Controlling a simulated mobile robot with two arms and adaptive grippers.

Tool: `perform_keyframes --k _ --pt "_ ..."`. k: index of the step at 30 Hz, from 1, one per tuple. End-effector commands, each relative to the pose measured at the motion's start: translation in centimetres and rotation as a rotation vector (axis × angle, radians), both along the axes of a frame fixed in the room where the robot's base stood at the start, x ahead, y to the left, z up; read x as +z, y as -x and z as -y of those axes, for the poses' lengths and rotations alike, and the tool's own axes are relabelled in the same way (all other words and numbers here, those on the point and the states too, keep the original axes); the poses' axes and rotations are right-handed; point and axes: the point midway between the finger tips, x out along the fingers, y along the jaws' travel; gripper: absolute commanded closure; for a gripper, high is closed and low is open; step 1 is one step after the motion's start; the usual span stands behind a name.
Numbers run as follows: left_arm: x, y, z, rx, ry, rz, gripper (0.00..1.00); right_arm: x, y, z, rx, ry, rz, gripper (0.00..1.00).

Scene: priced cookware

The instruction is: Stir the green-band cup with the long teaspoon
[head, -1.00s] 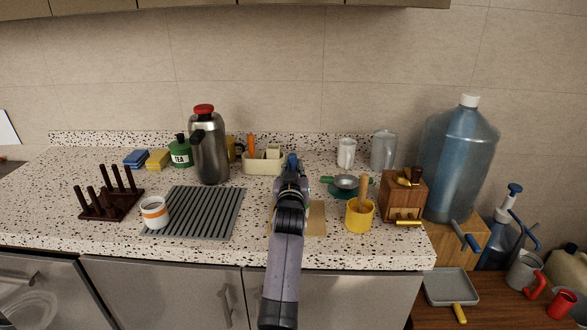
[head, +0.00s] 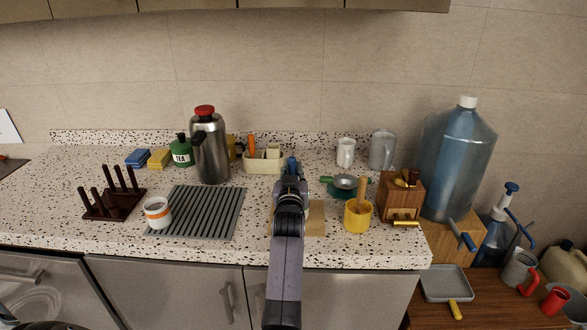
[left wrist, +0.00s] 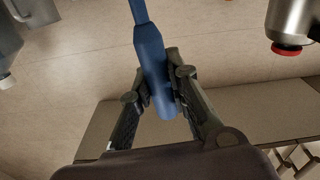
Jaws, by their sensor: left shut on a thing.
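My left gripper (head: 290,180) is over the middle of the counter, in front of the cutlery caddy. In the left wrist view it (left wrist: 160,83) is shut on a thick blue handle (left wrist: 149,45) that narrows towards the top edge. The handle's blue end (head: 291,161) shows just above the gripper in the head view. It may be the long teaspoon; its bowl is out of sight. I see no green-band cup; my arm covers part of the counter. My right gripper is not in view.
A tan board (head: 315,218) lies partly behind my arm. The steel flask (head: 211,158) stands left, behind the ribbed mat (head: 205,222).

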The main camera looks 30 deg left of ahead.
Motion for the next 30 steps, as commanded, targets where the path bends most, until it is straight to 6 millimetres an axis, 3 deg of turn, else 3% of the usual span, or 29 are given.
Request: perform_keyframes --k 8,30 --pt "0.3 0.0 0.0 0.000 -0.001 0.001 0.99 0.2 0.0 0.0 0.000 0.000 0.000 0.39" --pt "6.8 0.6 -0.3 0.000 -0.001 0.000 0.99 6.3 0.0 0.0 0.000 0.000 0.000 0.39"
